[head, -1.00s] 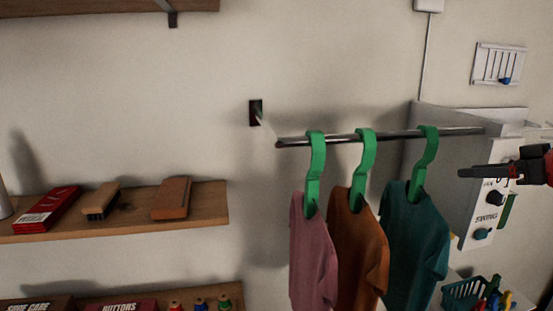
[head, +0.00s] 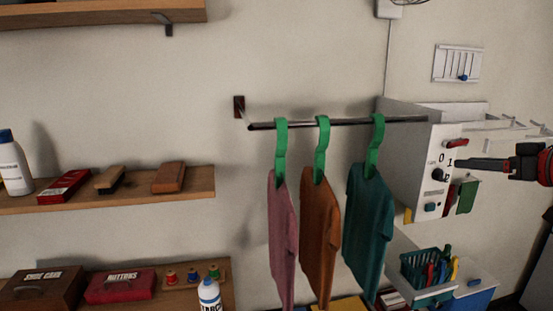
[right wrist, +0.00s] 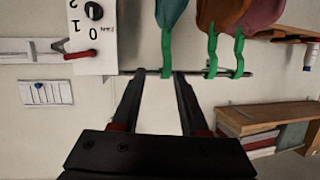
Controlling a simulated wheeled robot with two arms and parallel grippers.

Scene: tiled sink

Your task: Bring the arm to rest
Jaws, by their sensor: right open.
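My right gripper (head: 465,164) comes in from the right edge in the head view, in front of the white control box (head: 409,150). In the right wrist view its two fingers (right wrist: 155,84) are spread apart with nothing between them. Beyond them is the metal rail (head: 340,123), with three green hangers. The hangers hold a pink shirt (head: 283,235), an orange shirt (head: 319,235) and a teal shirt (head: 369,225). The gripper appears apart from the rail and the shirts. My left gripper is not in view.
A wooden shelf (head: 120,196) at left holds a white bottle (head: 12,165), a red box and brushes. Below are a shoe care box (head: 42,287), a buttons box (head: 120,286) and thread spools. A teal basket (head: 428,270) with coloured items stands at lower right.

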